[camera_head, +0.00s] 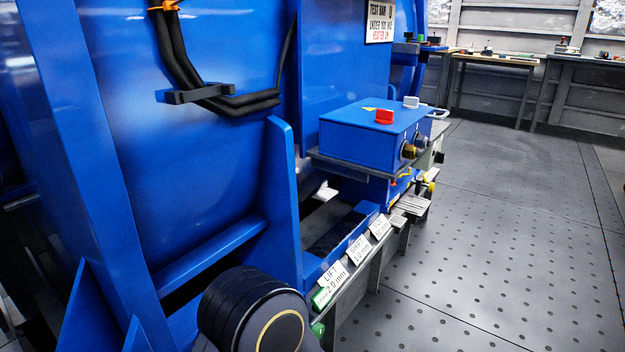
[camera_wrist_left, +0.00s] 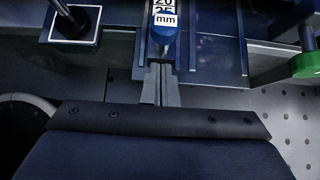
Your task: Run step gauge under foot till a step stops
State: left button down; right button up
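My left gripper (camera_wrist_left: 161,68) shows in the left wrist view with its two grey fingers close together. A blue piece with a white label reading 20, 25 and mm (camera_wrist_left: 165,28), apparently the step gauge, is in line with the fingertips. Its narrow lower end meets them and looks gripped. Its far end runs out of the top of the picture, so whether it touches a foot cannot be told. The foot is not clear in either view. In the head view my left gripper is hidden. My right gripper is in neither view.
A ledge carries white cards reading LIFT (camera_head: 331,278) and SHIFT (camera_head: 359,249). A blue box (camera_head: 365,133) with a red knob (camera_head: 384,116) stands behind. A green round part (camera_wrist_left: 306,65) is right of my fingers. The perforated floor (camera_head: 480,250) is open at right.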

pick_arm(q)
jog(key=shift+w+a, duration=0.65)
jog(key=shift+a, duration=0.25)
jog(key=shift+w+a, duration=0.6)
jog(key=shift+a, duration=0.25)
jog(key=p+v, duration=0.4)
jog(key=v, duration=0.6)
jog(key=shift+s+d+f+p, duration=0.2)
jog(key=shift+d+f+p, duration=0.15)
jog(key=shift+f+p, duration=0.05)
dwell(0.4)
